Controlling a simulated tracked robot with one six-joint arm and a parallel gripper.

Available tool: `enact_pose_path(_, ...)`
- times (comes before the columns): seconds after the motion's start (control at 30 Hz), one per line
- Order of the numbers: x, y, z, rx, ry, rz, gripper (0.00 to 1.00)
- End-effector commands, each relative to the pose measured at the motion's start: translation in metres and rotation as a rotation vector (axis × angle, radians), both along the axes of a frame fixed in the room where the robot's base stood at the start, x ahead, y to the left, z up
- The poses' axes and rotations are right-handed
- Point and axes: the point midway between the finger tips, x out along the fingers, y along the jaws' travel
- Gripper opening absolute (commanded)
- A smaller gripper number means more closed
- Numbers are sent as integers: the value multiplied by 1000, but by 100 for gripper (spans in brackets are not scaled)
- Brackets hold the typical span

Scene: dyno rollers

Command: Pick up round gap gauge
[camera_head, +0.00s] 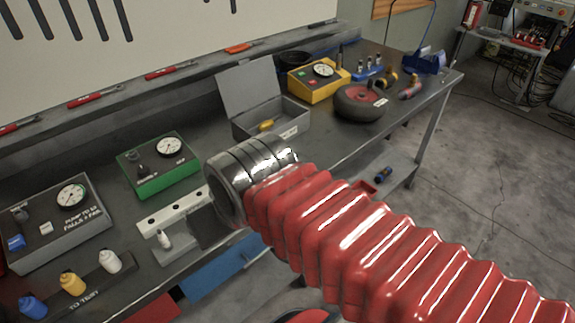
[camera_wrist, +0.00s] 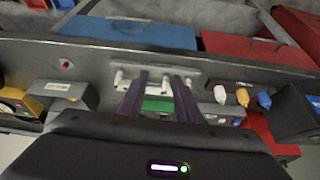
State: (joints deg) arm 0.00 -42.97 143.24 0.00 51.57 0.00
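I cannot tell for certain which object is the round gap gauge. A green box with a round dial (camera_head: 158,163) and a grey box with a round dial (camera_head: 58,220) stand on the bench. A white holed bracket (camera_head: 172,214) stands in front of the green box, with a small white piece (camera_head: 164,240) at it. In the wrist view my gripper (camera_wrist: 160,78) has its two dark fingers apart, with nothing visibly held. They reach toward the white bracket, with part of the green box between them. In the head view my red-sleeved arm hides the gripper.
Blue, yellow and white small bottles (camera_head: 73,283) stand at the bench's front left. An open grey box (camera_head: 262,113), a yellow dial box (camera_head: 318,79) and a black wheel (camera_head: 359,102) stand farther right. Blue (camera_head: 215,272) and red panels lie below the bench's front edge.

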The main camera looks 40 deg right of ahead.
Motion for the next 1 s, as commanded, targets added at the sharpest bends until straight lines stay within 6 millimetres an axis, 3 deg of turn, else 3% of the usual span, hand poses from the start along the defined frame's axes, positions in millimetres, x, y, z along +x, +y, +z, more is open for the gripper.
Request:
enact_pose_path(0.23, 0, 0, 0, 0, 0, 0, 32)
enact_pose_path(0.47, 2, -3, -4, 34, 27, -50, 48)
enact_pose_path(0.6, 6, -7, -13, 115, 86, -162, 56)
enact_pose_path(1.0, 29, -44, -44, 503, 291, -668, 56)
